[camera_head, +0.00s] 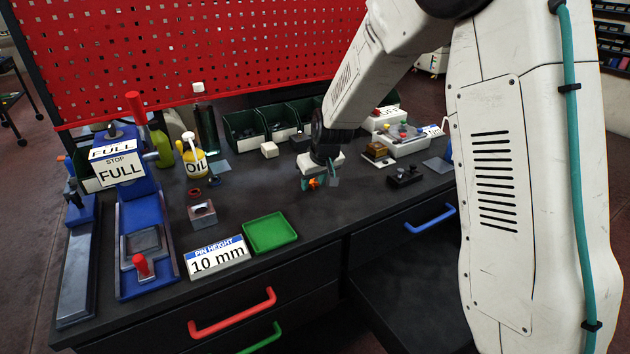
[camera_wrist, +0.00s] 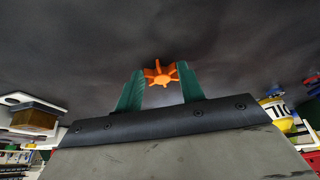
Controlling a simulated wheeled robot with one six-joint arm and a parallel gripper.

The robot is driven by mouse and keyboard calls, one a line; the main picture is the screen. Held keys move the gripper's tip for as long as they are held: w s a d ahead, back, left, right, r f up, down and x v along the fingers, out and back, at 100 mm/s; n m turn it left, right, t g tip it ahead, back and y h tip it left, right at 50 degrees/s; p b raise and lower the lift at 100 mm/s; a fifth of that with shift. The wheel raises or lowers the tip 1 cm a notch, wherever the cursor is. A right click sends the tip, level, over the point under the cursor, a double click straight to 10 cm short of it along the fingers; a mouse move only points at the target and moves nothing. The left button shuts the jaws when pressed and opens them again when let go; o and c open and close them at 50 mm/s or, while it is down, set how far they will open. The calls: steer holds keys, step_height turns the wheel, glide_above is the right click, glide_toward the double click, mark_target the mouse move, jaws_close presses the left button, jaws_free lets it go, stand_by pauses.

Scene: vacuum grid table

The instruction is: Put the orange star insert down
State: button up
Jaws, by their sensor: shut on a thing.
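The orange star insert (camera_wrist: 160,74) is a small piece with several points, held between the green fingertips of my gripper (camera_wrist: 158,84) in the wrist view. In the head view the orange star insert (camera_head: 313,183) shows low under my wrist, at my gripper (camera_head: 318,180), over the dark tabletop (camera_head: 345,210). My gripper is shut on it and points down. I cannot tell whether the insert touches the table.
A green tray (camera_head: 270,233) and a "10 mm" sign (camera_head: 218,259) lie to the front left. A black fixture (camera_head: 404,176) is to the right. A grey block (camera_head: 202,214) and an oil can (camera_head: 191,158) stand left. Table around my gripper is bare.

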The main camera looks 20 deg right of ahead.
steer(key=o, duration=1)
steer(key=shift+f, duration=0.15)
steer(key=v, duration=1.2)
steer(key=shift+d, duration=0.1)
steer(key=s+d+r+g, duration=0.1)
steer(key=s+r, duration=0.1)
steer(key=s, duration=1)
steer(key=s+r+m+g, duration=0.1)
steer(key=s+r, duration=0.2)
steer(key=s, duration=0.9)
steer(key=s+d+r+m+g, duration=0.1)
steer(key=s+r, duration=0.1)
steer(key=s, duration=0.9)
steer(key=shift+s+d+r+h, duration=0.25)
steer(key=shift+s+d+h, duration=0.1)
steer(key=shift+s+h, duration=0.05)
